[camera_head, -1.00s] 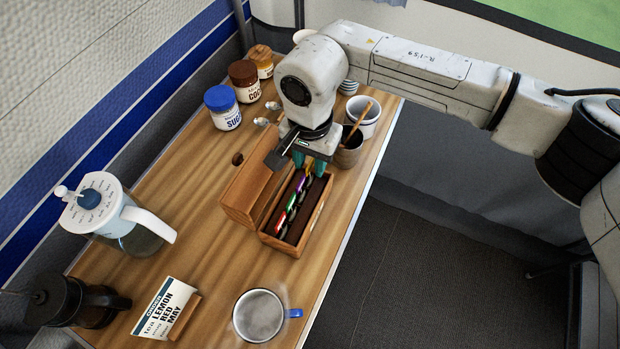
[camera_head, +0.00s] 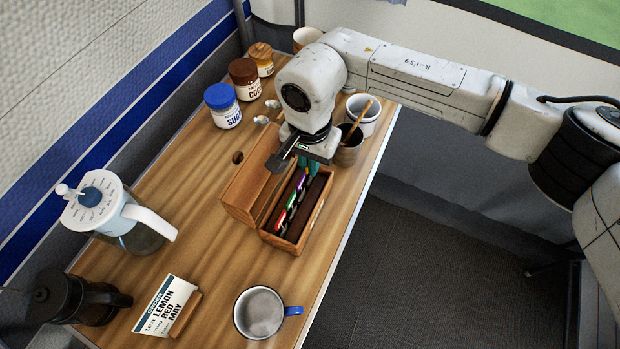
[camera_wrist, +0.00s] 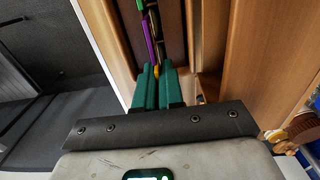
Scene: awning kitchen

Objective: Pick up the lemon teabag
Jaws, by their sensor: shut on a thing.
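An open wooden tea box (camera_head: 292,246) stands on the table with a row of coloured teabags in it. The purple teabag (camera_wrist: 149,38) and the green teabag (camera_wrist: 140,4) show beyond my fingers in the wrist view. My gripper (camera_head: 309,168) points down into the far end of the box. Its green fingers (camera_wrist: 156,72) are closed together on the yellow lemon teabag (camera_wrist: 157,70). Only a small yellow edge shows between the tips; the rest is hidden.
The box lid (camera_head: 250,190) stands open on the left. A cup with a wooden stick (camera_head: 348,155) and a white mug (camera_head: 362,112) are close behind. Jars (camera_head: 223,106), a kettle (camera_head: 120,218), a sign (camera_head: 166,305) and an enamel mug (camera_head: 260,312) stand around. The table's right edge is near.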

